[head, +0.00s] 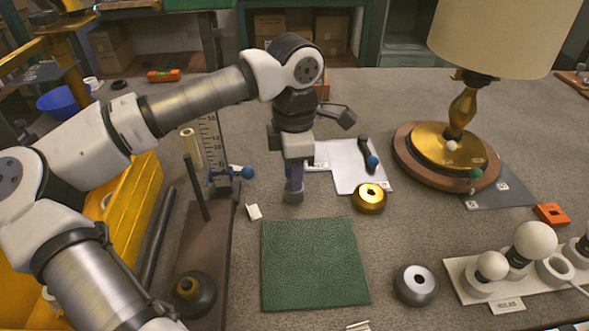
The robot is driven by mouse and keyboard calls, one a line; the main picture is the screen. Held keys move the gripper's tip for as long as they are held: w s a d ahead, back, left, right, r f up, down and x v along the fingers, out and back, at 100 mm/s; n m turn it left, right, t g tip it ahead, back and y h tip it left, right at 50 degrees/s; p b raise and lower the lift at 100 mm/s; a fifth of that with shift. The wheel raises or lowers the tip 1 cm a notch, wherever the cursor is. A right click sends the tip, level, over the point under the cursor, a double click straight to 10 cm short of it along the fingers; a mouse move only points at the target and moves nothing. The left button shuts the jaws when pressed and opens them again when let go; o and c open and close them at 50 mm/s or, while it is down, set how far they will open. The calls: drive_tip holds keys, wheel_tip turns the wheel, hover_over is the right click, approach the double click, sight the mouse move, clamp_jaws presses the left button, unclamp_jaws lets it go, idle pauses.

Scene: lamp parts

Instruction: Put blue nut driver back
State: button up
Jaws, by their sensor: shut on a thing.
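My gripper (294,178) points straight down above the grey bench, behind the green mat (312,265). It is shut on a slim bluish upright thing, which I take to be the blue nut driver (294,172). The jaws hide most of its shape. A short grey cylindrical piece (293,193) shows directly below it; I cannot tell whether this is part of the driver or a holder around its lower end.
A white sheet (345,175) with a dark blue-knobbed tool (369,156) and a brass ring (369,198) lie right of the gripper. A lamp (461,110) stands further right, bulbs (533,240) at front right. A ruler stand (212,145) is left. The green mat is clear.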

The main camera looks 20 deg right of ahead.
drive_tip(key=shift+f, duration=0.25)
drive_tip(key=shift+f, duration=0.1)
drive_tip(key=shift+f+b, duration=0.15)
drive_tip(key=shift+b, duration=0.15)
drive_tip(key=o, duration=1.1)
drive_tip(key=shift+c, duration=0.2)
drive_tip(key=shift+r, duration=0.2)
wheel_tip(320, 180, up, 12)
drive_tip(key=shift+r, duration=0.1)
